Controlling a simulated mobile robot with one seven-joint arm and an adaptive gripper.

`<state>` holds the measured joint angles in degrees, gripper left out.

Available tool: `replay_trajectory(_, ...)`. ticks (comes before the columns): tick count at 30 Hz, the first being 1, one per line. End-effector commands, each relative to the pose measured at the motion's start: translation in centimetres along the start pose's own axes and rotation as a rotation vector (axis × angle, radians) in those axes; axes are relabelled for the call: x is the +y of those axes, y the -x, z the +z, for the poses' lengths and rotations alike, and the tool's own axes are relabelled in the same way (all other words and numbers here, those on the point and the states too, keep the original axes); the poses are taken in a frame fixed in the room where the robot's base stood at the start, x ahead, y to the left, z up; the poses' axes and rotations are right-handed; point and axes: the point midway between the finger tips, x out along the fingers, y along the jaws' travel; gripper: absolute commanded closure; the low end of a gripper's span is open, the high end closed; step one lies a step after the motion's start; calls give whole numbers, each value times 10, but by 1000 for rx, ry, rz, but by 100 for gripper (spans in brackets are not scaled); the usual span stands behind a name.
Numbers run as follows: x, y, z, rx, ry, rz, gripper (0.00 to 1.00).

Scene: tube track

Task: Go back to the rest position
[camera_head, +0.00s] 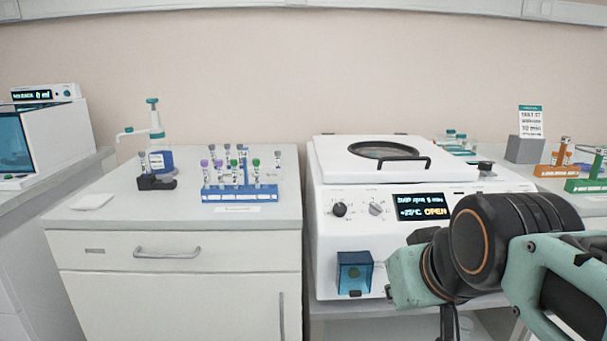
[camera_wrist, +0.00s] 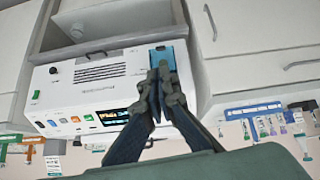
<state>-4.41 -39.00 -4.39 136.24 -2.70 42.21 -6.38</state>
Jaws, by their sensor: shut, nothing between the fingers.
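My gripper (camera_wrist: 162,72) shows in the wrist view with its two dark fingers together at the tips and nothing between them. Behind the fingertips in that view is the blue box (camera_wrist: 178,54) on the front of the white centrifuge. In the head view my mint and black arm reaches in from the right, in front of the centrifuge (camera_head: 325,270). The fingertips are not clearly seen there. The centrifuge's lid (camera_head: 330,165) is down, and its display (camera_head: 421,207) reads OPEN.
A blue rack (camera_head: 240,194) with several capped tubes stands on the left cabinet (camera_head: 170,235), beside a dispenser bottle (camera_head: 160,160) and a small black holder (camera_head: 157,183). Orange (camera_head: 550,171) and green (camera_head: 585,186) racks stand at the right. The cabinet's front top is mostly clear.

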Motion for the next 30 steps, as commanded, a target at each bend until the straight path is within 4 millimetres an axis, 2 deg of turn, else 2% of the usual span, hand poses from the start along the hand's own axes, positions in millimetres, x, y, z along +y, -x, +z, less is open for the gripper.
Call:
replay_trajectory(1,-6,-12,40,-69,-42,1,100)
replay_trajectory(4,-20,-22,111,-215,-130,6,100)
replay_trajectory(5,-20,-10,107,-229,-143,7,100)
replay_trajectory(6,-18,7,86,-219,-137,4,100)
replay_trajectory(30,-3,165,-49,-216,-129,2,100)
